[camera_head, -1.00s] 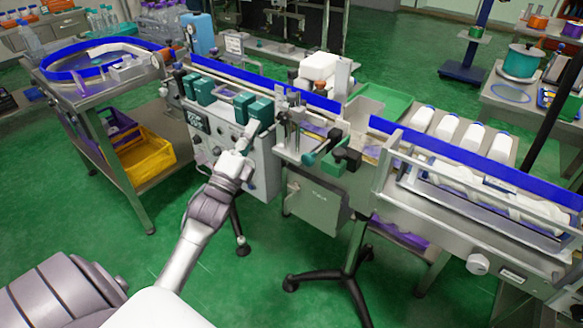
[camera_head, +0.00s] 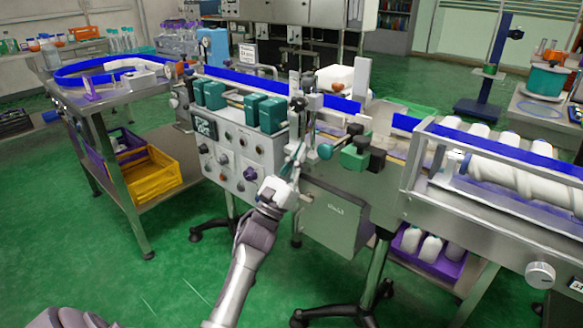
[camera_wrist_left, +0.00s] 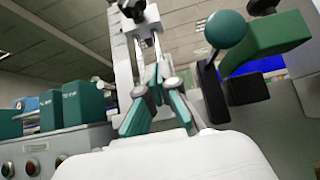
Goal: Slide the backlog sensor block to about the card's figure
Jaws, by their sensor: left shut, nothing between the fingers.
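Several green sensor blocks sit on the rail atop the machine's front panel: a left pair (camera_head: 205,94) and a right pair (camera_head: 262,113). The rightmost block (camera_head: 273,115) is nearest my left gripper. Blocks also show at the left of the left wrist view (camera_wrist_left: 84,103), with labels too blurred to read, so I cannot tell which is the backlog one. A small white card (camera_head: 247,54) stands behind the rail, its figure unreadable. My left gripper (camera_head: 297,152) is shut and empty, right of and below the right pair, in front of a metal post. My right gripper is out of view.
The metal post (camera_wrist_left: 143,45) rises close before my left fingers. A green handle with a ball knob (camera_head: 325,151) projects just right of them. Knobs (camera_head: 251,174) cover the front panel. The bottle conveyor (camera_head: 500,165) lies right; the floor in front is open.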

